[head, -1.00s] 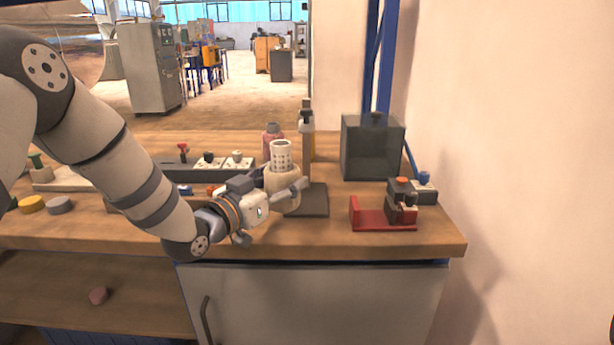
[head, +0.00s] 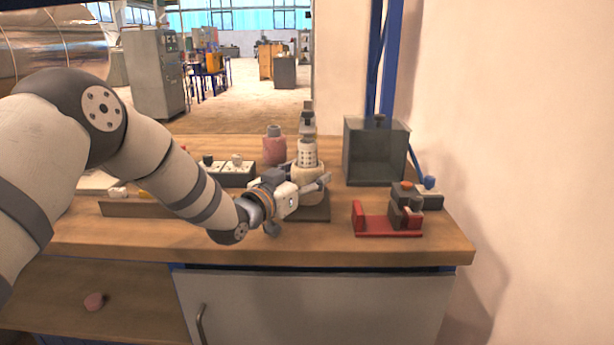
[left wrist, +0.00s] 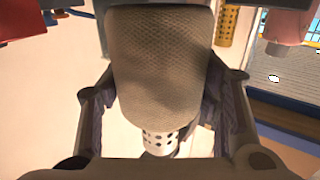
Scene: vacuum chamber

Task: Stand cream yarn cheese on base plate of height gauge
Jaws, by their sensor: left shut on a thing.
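The cream yarn cheese (head: 307,186) is upright, with its white perforated tube (head: 307,152) sticking out of the top. My left gripper (head: 310,190) is shut on its yarn body. In the left wrist view the yarn body (left wrist: 160,70) fills the space between the fingers, and the perforated tube (left wrist: 162,143) shows at its end. The height gauge has a dark base plate (head: 318,211) and a column (head: 308,112) behind the cheese. The cheese appears in front of the column and over the plate; I cannot tell whether it touches the plate. My right gripper is not in view.
A pink yarn cheese (head: 274,148) stands behind to the left. A dark grey box (head: 375,152) and a red fixture (head: 372,222) stand to the right. A socket strip (head: 238,172) lies to the left. The front of the bench top (head: 340,245) is clear.

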